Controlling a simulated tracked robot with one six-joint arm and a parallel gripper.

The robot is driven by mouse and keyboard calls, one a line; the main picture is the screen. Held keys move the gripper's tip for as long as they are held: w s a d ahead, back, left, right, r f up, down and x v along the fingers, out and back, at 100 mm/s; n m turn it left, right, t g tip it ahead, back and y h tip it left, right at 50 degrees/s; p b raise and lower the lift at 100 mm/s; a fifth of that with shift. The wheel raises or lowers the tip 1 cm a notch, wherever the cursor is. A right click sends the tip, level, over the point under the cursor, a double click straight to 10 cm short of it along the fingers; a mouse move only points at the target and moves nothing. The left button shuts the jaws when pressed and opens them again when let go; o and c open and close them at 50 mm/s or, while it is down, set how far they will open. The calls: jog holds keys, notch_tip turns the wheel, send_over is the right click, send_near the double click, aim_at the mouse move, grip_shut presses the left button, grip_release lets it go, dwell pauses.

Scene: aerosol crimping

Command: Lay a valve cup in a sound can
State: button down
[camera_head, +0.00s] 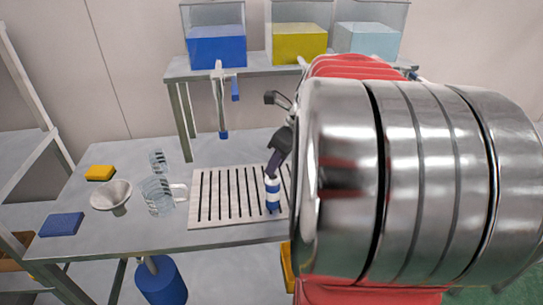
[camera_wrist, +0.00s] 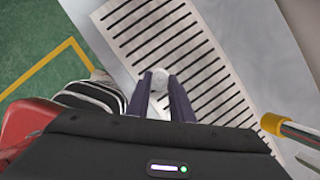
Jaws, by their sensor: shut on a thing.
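My gripper (camera_head: 273,173) reaches down over the slatted plate, its dark fingers shut on a small blue-and-white banded can (camera_head: 272,196). The can looks upright; I cannot tell whether its base touches the plate. In the wrist view my gripper (camera_wrist: 161,86) has the can's pale round top (camera_wrist: 159,78) between its fingertips. The view is too small to tell whether the can is sound or has a cup in its mouth. I can make out no separate valve cup. My arm's large metal link hides the right part of the bench.
The slatted plate (camera_head: 225,205) lies on the grey bench (camera_head: 90,247). To its left are clear ribbed vessels (camera_head: 157,196), a funnel (camera_head: 111,195), a blue sponge (camera_head: 62,224) and a yellow sponge (camera_head: 100,173). Tanks (camera_head: 217,45) stand on a shelf behind, with a hanging tap (camera_head: 222,100).

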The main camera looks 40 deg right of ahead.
jog(key=shift+f, duration=0.65)
dwell(1.4)
jog(key=c, duration=0.9)
grip_release()
jog(key=shift+r, duration=0.1)
jog(key=shift+r, duration=3.45)
jog(key=shift+s, duration=0.1)
